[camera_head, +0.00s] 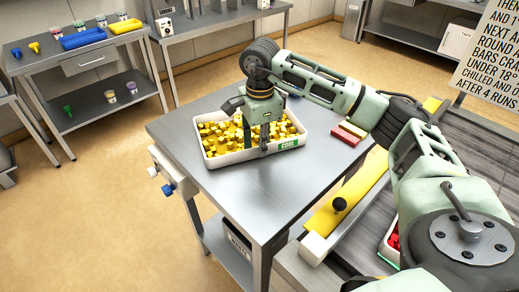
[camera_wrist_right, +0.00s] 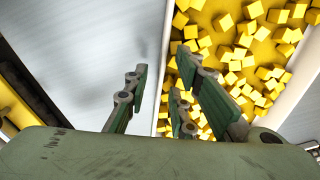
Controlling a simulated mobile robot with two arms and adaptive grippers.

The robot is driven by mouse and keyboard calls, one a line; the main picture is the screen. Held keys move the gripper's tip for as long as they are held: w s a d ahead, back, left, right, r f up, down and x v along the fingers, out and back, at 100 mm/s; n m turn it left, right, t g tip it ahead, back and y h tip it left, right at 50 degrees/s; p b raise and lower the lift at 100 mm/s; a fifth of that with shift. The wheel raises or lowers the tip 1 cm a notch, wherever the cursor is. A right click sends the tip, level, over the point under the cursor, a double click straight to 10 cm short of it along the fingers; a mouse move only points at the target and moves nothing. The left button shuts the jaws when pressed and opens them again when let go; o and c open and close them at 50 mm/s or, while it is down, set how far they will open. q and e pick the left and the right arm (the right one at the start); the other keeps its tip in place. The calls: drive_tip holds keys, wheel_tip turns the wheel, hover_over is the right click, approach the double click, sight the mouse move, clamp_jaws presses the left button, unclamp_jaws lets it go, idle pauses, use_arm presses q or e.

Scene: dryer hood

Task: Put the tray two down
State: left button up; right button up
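A white tray (camera_head: 211,152) full of yellow cubes stands on the grey metal table, with a green "COOL" label on its near wall. My right gripper (camera_head: 256,147) points down at the tray's near side. In the right wrist view the gripper (camera_wrist_right: 160,105) is open, its fingers on either side of the tray's wall (camera_wrist_right: 163,75). One side is outside over bare metal and the other is over the yellow cubes (camera_wrist_right: 235,60). Gaps show between the fingers and the wall. My left gripper is not in view.
A tray with red pieces (camera_head: 393,240) is partly hidden by my arm. The metal table (camera_head: 262,192) is bare in front.

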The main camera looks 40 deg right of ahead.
wheel_tip(320, 180, up, 10)
drive_tip(key=b, duration=0.1)
drive_tip(key=shift+s+f, duration=0.1)
